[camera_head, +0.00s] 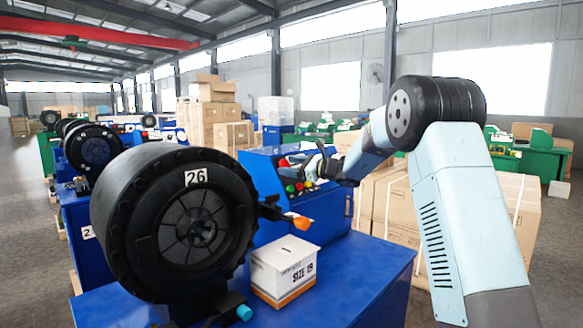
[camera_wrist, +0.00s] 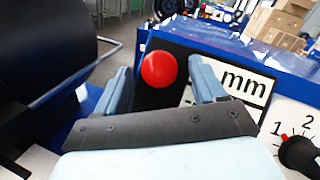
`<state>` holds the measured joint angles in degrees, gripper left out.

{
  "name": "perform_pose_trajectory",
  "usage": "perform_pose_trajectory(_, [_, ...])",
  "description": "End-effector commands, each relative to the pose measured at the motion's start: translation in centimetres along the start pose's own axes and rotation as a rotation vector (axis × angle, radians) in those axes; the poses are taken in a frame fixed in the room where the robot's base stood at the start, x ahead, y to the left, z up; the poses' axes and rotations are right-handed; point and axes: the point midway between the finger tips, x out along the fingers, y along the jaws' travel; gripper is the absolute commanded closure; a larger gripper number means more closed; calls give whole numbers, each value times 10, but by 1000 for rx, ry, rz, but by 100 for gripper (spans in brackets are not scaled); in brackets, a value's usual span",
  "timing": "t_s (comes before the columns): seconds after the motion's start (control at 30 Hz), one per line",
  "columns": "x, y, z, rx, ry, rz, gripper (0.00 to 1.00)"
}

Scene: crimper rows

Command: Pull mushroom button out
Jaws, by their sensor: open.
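The red mushroom button (camera_wrist: 159,69) shows as a round red head in the wrist view, on the dark face of the blue control panel. My gripper (camera_wrist: 161,76) is open, with one pale blue finger to the left of the button and one to its right. The button appears between the fingers, and I see no clear contact. How deep the fingertips reach cannot be told. In the head view my gripper (camera_head: 308,167) is at the panel of the blue cabinet (camera_head: 262,205), partly covering its coloured buttons. Which of these is the mushroom button is unclear there.
A large black crimper head (camera_head: 128,205) marked 26 stands at the left front. A white box (camera_head: 284,270) marked SIZE 19 sits on the blue bench (camera_head: 355,275). A dial (camera_wrist: 298,150) is at the right of the wrist view. Cardboard boxes (camera_head: 392,210) stand behind my arm.

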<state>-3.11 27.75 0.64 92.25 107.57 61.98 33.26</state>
Motion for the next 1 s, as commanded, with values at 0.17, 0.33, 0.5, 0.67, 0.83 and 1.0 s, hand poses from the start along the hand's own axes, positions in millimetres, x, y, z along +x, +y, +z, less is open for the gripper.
perform_pose_trajectory(0.17, [0,0,0,0,0,0,30])
perform_pose_trajectory(0.33, [0,0,0,1,0,0,41])
perform_pose_trajectory(0.5, [0,0,0,1,0,0,57])
perform_pose_trajectory(0.67, [0,0,0,1,0,0,73])
perform_pose_trajectory(0.83, [0,0,0,1,0,0,89])
perform_pose_trajectory(1.0, [0,0,0,1,0,0,100])
